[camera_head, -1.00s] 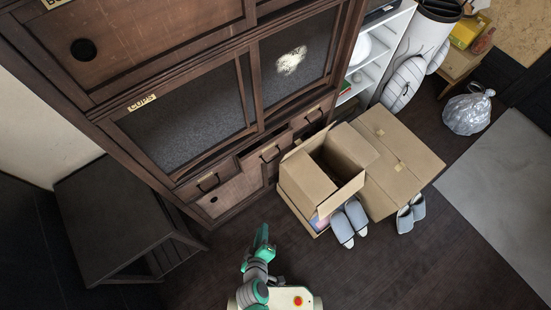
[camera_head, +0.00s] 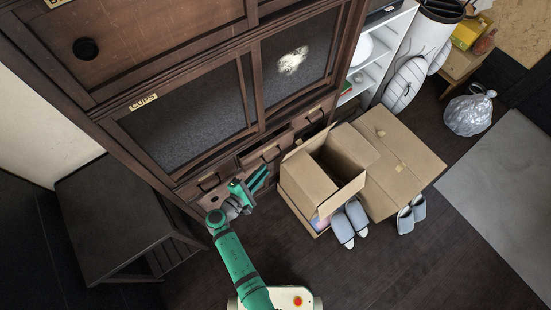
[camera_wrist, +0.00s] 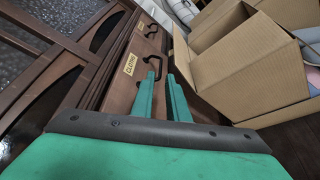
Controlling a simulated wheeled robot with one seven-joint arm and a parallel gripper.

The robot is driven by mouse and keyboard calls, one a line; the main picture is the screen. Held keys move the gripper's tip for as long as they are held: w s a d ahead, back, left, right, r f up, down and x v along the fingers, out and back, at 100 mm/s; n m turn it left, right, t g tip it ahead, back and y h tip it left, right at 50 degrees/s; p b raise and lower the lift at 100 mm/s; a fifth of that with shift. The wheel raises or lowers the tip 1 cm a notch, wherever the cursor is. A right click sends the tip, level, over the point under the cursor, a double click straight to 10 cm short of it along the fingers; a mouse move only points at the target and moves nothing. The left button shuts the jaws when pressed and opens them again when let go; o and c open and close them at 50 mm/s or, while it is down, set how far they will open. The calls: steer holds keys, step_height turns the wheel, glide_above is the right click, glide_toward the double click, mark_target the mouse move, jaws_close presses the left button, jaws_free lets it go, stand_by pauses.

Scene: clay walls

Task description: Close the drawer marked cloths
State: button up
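The drawer marked cloths (camera_wrist: 122,92) shows in the wrist view, with a cream label reading "CLOTHS" (camera_wrist: 130,63) and a dark bar handle (camera_wrist: 156,66). In the head view, the middle drawer (camera_head: 268,155) of the cabinet's low row stands partly pulled out; its label is too small to read there. My gripper (camera_head: 252,183) is in front of the row, below and left of that drawer. In the wrist view its two green fingers (camera_wrist: 164,92) stand apart with nothing between them, partly over the drawer front. I cannot tell whether they touch it.
Open cardboard boxes (camera_head: 312,183) stand on the floor just right of the drawers, with grey slippers (camera_head: 343,230) beside them. A dark low table (camera_head: 105,215) is at the left. The dark floor (camera_head: 400,270) at the front right is clear.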

mark_target(275, 159)
steer(key=x, duration=0.9)
steer(key=shift+f, duration=0.1)
jaws_close()
stand_by(1.2)
